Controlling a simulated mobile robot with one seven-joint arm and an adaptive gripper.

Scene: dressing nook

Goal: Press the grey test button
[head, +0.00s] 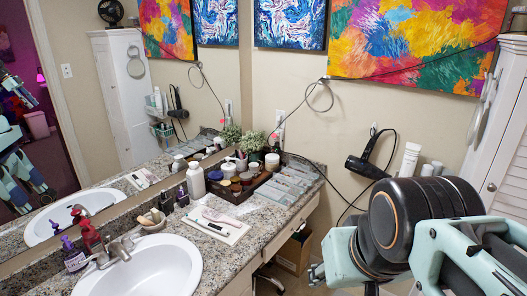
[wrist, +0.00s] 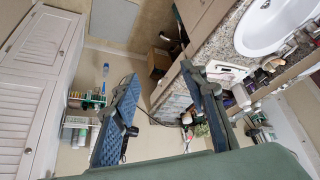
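I cannot make out a grey test button in either view. A pale wall outlet (head: 280,117) sits on the wall behind the counter in the head view, with a dark cord by it. It is too small there to tell any buttons. A black hair dryer (head: 370,156) hangs on the wall to its right, with its cord looping down. In the wrist view my gripper (wrist: 159,72) is open, its two fingers wide apart with nothing between them. The wall and counter lie beyond the fingers. In the head view my arm fills the lower right, and my gripper is not clearly seen.
The granite counter (head: 245,213) holds a white sink (head: 150,268), a dark tray (head: 232,194) of jars, bottles and a plant. A white cabinet (head: 501,130) stands at right, close to my arm. A cardboard box (head: 294,252) is on the floor below the counter.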

